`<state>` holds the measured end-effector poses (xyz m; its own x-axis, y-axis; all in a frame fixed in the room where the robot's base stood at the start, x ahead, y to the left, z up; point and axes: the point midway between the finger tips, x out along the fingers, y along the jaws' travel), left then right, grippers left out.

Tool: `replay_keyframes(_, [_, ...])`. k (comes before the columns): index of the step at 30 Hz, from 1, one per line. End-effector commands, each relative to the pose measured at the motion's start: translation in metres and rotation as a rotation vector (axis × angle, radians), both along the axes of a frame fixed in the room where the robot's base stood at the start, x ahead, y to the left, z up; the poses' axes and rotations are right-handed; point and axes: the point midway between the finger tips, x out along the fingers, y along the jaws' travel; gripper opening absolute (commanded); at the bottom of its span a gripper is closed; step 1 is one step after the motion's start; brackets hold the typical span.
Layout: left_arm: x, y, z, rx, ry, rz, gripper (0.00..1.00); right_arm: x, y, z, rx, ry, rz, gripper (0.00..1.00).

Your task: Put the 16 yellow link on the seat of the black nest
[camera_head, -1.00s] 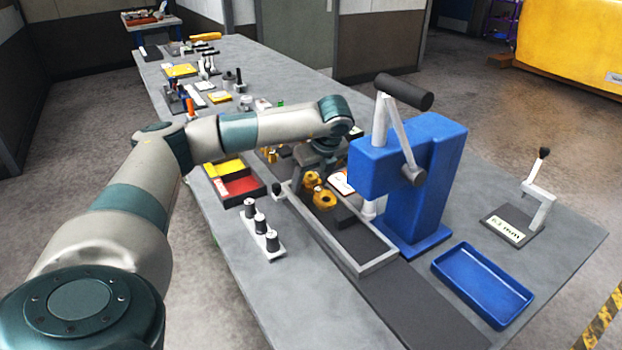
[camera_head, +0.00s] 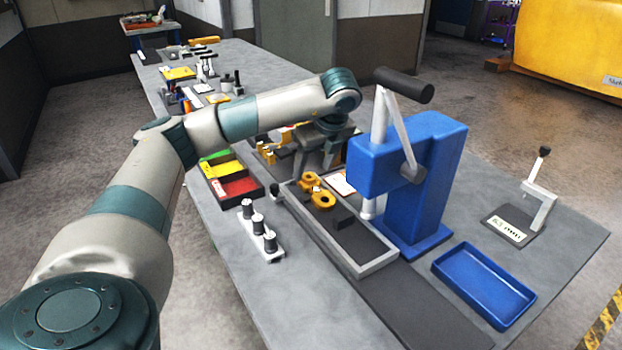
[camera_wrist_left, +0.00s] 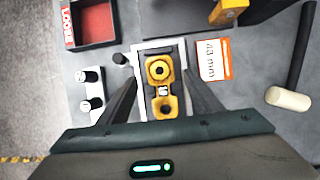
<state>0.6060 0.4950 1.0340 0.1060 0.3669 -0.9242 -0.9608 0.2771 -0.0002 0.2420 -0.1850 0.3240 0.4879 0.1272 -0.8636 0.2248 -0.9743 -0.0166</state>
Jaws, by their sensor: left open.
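A yellow link (camera_head: 317,191) with two round eyes lies in the light-rimmed fixture (camera_head: 374,268) in front of the blue press. In the left wrist view the link (camera_wrist_left: 158,70) lies lengthwise between my fingers, with a small white label between its eyes. Dark material, seemingly the black nest (camera_wrist_left: 149,90), shows beside and under it; I cannot tell how fully it is seated. My left gripper (camera_head: 320,158) is behind and above the link. In the left wrist view my left gripper (camera_wrist_left: 160,103) is open, its fingers apart from the link on either side. My right gripper is out of view.
The blue press (camera_head: 425,185) stands close on the right of the fixture. A white stand with black pegs (camera_head: 259,232) and red, green and yellow bins (camera_head: 240,187) are on the left. A blue tray (camera_head: 484,287) lies front right. A size card (camera_wrist_left: 212,58) lies beside the fixture.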

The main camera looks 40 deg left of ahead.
Motion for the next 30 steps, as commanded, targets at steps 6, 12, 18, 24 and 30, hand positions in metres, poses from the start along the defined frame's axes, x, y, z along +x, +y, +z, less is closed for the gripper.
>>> replay_keyframes(6, [-0.003,-0.014,0.035,0.000,-0.003,-0.002,0.59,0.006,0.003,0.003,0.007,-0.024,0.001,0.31])
replay_keyframes(12, [-0.005,-0.020,0.052,0.000,-0.002,-0.003,0.59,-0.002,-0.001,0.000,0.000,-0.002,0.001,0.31])
replay_keyframes(18, [-0.006,-0.023,0.059,0.000,-0.001,-0.002,0.59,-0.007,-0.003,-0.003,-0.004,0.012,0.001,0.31])
replay_keyframes(24, [-0.007,-0.024,0.059,0.000,-0.001,-0.001,0.59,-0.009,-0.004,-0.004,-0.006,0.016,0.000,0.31])
replay_keyframes(30, [-0.007,-0.024,0.059,0.000,-0.001,-0.001,0.59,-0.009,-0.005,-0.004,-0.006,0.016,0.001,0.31])
